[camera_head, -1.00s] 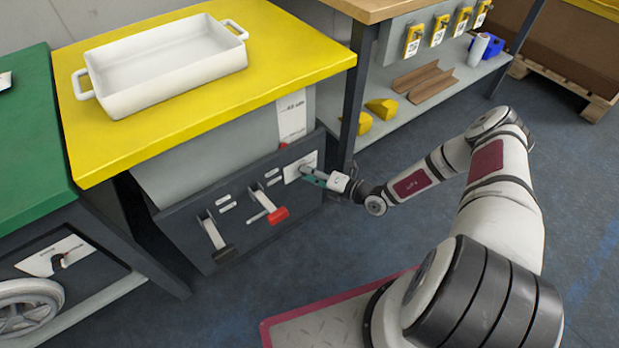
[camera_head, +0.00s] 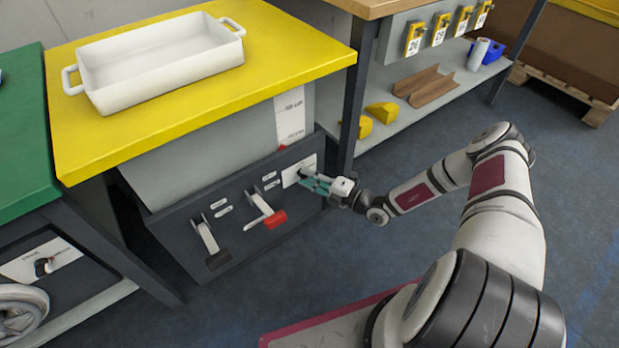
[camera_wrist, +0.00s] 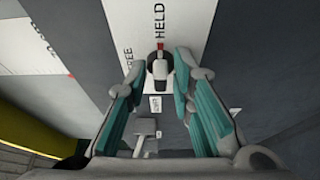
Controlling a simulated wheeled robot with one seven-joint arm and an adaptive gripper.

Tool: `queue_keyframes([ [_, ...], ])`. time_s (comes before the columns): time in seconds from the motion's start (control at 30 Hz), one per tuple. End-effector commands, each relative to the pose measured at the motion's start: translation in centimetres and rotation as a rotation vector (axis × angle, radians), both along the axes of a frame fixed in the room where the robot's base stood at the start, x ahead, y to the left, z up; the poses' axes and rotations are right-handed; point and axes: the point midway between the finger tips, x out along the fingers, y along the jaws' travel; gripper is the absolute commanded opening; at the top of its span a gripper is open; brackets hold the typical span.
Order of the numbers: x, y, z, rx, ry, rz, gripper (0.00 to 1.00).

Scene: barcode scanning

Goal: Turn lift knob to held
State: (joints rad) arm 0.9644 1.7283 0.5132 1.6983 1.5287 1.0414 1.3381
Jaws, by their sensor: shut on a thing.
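The lift knob (camera_wrist: 160,68) is small and dark with a pale mark, on a white plate (camera_head: 290,177) at the right end of the dark control panel. In the wrist view, "HELD" is printed above the knob beside a red mark, and "FREE" is to its left. The knob's pale mark appears to point up toward the red mark by HELD. My gripper (camera_wrist: 160,75) has its teal fingers on both sides of the knob and is shut on it. In the head view, my gripper (camera_head: 304,178) reaches the plate from the right and partly hides the knob.
The panel (camera_head: 235,240) also carries a black-ended lever (camera_head: 208,238) and a red-ended lever (camera_head: 270,215), left of the knob. A white tray (camera_head: 160,65) stands on the yellow tabletop (camera_head: 285,50) above. A table leg (camera_head: 358,95) stands close behind my gripper. Open floor lies right.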

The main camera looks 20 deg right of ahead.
Motion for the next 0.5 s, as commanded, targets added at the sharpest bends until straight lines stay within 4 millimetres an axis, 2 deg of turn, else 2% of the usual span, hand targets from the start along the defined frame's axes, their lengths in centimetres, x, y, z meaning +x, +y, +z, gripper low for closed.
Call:
queue_keyframes([
  [0.23,-0.01,-0.07,-0.22,-0.003,0.005,-0.002,0.0],
  [0.27,-0.01,-0.07,-0.22,-0.003,0.005,-0.002,0.24],
  [0.3,-0.01,-0.05,-0.23,-0.003,0.005,-0.002,0.3],
  [0.5,-0.01,-0.02,-0.13,-0.003,0.003,-0.001,0.3],
])
